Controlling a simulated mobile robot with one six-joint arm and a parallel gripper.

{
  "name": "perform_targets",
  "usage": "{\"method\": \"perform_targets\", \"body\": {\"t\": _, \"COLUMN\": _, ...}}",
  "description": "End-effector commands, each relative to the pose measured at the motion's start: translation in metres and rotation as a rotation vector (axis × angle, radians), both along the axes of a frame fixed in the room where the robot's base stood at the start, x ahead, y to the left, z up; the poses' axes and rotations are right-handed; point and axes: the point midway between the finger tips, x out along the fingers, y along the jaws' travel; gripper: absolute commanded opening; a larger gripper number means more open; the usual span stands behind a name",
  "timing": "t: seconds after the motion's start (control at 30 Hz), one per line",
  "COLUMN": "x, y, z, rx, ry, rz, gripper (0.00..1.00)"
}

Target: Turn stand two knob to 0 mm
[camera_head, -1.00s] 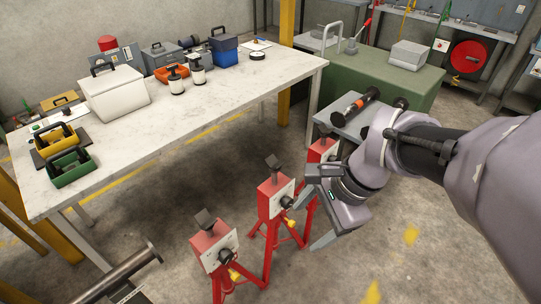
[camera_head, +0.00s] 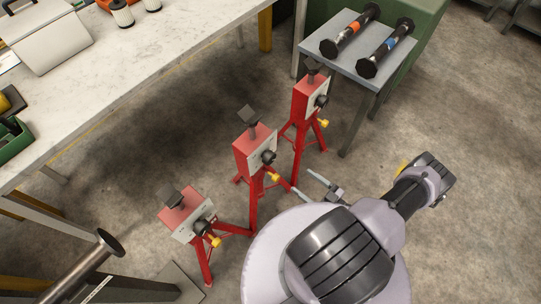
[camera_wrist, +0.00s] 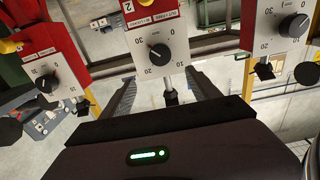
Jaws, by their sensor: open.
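Stand two is the middle red stand (camera_head: 246,152), with a black knob (camera_head: 268,157) on its pale dial plate. In the wrist view, the plate (camera_wrist: 178,42) appears upside down below a red label with a "2". Its knob (camera_wrist: 160,55) has a light mark that seems to point to the upper left, near the 30; the exact reading is too small to tell. My gripper (camera_head: 312,186) is open and empty, in front of the stand and apart from the knob. In the wrist view, my gripper's fingers (camera_wrist: 161,78) lie left and right of the knob's line.
A left stand (camera_head: 186,213) and a far stand (camera_head: 310,95) flank it, each with a black knob and a yellow handle. A grey side table (camera_head: 345,55) holds two dark rollers. A long workbench (camera_head: 130,75) stands behind. The floor at right is clear.

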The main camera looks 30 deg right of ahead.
Motion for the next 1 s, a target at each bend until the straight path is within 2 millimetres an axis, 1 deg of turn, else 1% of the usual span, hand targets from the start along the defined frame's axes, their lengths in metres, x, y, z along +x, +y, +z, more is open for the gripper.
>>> {"method": "perform_targets", "body": {"t": 0.1, "x": 0.033, "y": 0.016, "z": -0.002, "rx": 0.000, "ry": 0.001, "rz": 0.013, "gripper": 0.71}}
{"method": "perform_targets", "body": {"t": 0.3, "x": 0.091, "y": 0.036, "z": -0.003, "rx": -0.004, "ry": 0.001, "rz": 0.012, "gripper": 0.71}}
{"method": "perform_targets", "body": {"t": 0.4, "x": 0.112, "y": 0.044, "z": -0.002, "rx": -0.004, "ry": 0.001, "rz": 0.011, "gripper": 0.71}}
{"method": "perform_targets", "body": {"t": 0.5, "x": 0.127, "y": 0.048, "z": -0.001, "rx": -0.005, "ry": 0.000, "rz": 0.008, "gripper": 0.71}}
{"method": "perform_targets", "body": {"t": 0.63, "x": 0.136, "y": 0.051, "z": -0.001, "rx": -0.006, "ry": 0.001, "rz": 0.006, "gripper": 0.71}}
{"method": "perform_targets", "body": {"t": 0.9, "x": 0.138, "y": 0.051, "z": 0.000, "rx": -0.004, "ry": 0.001, "rz": 0.004, "gripper": 0.71}}
{"method": "perform_targets", "body": {"t": 0.97, "x": 0.138, "y": 0.051, "z": 0.000, "rx": -0.004, "ry": 0.001, "rz": 0.005, "gripper": 0.59}}
{"method": "perform_targets", "body": {"t": 1.0, "x": 0.138, "y": 0.051, "z": 0.000, "rx": -0.004, "ry": 0.001, "rz": 0.005, "gripper": 0.51}}
